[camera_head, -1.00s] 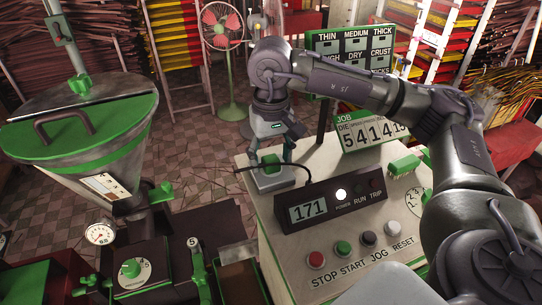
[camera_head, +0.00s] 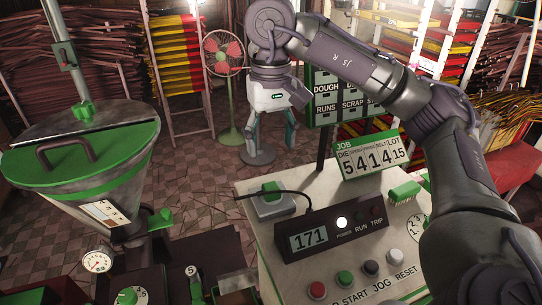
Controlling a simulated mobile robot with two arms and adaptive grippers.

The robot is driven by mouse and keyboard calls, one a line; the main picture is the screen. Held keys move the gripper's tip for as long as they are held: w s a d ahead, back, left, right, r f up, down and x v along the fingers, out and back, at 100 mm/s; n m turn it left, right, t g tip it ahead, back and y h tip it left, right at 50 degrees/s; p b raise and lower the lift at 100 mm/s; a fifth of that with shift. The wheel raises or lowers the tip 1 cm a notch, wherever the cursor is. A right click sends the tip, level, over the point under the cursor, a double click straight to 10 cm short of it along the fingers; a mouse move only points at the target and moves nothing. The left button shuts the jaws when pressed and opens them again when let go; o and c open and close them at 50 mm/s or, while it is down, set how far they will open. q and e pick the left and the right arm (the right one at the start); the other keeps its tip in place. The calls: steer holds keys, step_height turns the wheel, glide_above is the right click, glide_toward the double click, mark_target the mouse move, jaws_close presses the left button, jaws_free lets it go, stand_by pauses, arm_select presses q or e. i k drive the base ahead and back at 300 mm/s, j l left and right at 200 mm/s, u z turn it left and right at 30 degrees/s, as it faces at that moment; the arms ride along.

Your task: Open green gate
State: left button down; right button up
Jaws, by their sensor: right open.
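My right gripper (camera_head: 272,150) is open and empty, pointing down, its teal fingers apart. It hangs in the air above and beyond the back left corner of the white control console (camera_head: 238,196). A small grey box with a green top (camera_head: 270,188) sits on that corner, below the gripper and apart from it. A green handle (camera_head: 160,219) sticks out beside the outlet under the green-lidded hopper (camera_head: 80,158) on the left. I cannot tell for sure which green part is the gate. My left gripper is not in view.
The console carries a black display (camera_head: 310,237) reading 171, a row of buttons (camera_head: 344,278), a green JOB sign (camera_head: 370,155) and a green brush (camera_head: 405,191). A dial gauge (camera_head: 97,261) is below the hopper. A green fan (camera_head: 222,55) and racks stand behind.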

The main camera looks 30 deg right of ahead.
mark_target(164, 219)
steer(key=k+j, duration=1.15)
steer(key=k, duration=0.15)
